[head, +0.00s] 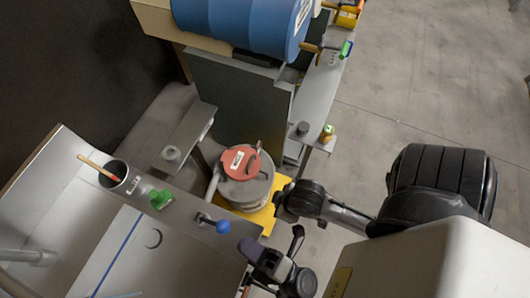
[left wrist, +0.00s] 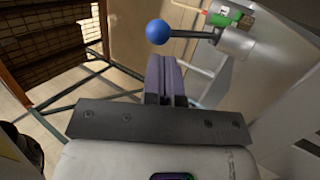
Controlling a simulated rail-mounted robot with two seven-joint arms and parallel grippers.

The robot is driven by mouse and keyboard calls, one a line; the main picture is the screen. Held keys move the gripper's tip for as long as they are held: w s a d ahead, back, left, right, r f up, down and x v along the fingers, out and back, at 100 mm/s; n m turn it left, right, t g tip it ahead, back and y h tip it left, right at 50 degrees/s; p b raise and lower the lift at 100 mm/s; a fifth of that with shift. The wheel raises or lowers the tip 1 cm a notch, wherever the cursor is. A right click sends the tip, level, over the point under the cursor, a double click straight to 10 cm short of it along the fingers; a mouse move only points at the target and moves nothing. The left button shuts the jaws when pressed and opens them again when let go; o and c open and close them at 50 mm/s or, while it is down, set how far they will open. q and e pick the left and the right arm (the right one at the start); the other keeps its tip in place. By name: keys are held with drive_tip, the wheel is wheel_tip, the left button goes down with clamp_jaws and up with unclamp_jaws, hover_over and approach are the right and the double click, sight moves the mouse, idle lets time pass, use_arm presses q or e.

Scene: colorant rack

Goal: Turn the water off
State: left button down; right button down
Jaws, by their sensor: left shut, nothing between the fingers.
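The water lever has a blue ball knob (head: 222,226) on a short dark rod, mounted at the right edge of the grey basin (head: 185,205). In the left wrist view the blue knob (left wrist: 158,31) is at the top centre, and its rod runs right to a pale metal valve body (left wrist: 236,42). My left gripper (head: 249,249) is just right of and below the knob in the head view. Its purple fingers (left wrist: 165,80) are shut and empty, with the knob beyond their tips and a small gap apparent. I cannot make out running water. My right gripper is not in view.
A black cup with a brush (head: 113,175) and a green item (head: 160,199) stand on the basin's ledge. A grey can with a red lid (head: 241,162) stands behind on a yellow base. A blue drum (head: 245,25) lies at the back. Open floor is at right.

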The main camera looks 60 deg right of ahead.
sight(222, 227)
use_arm(q)
drive_tip(key=shift+x, duration=1.85)
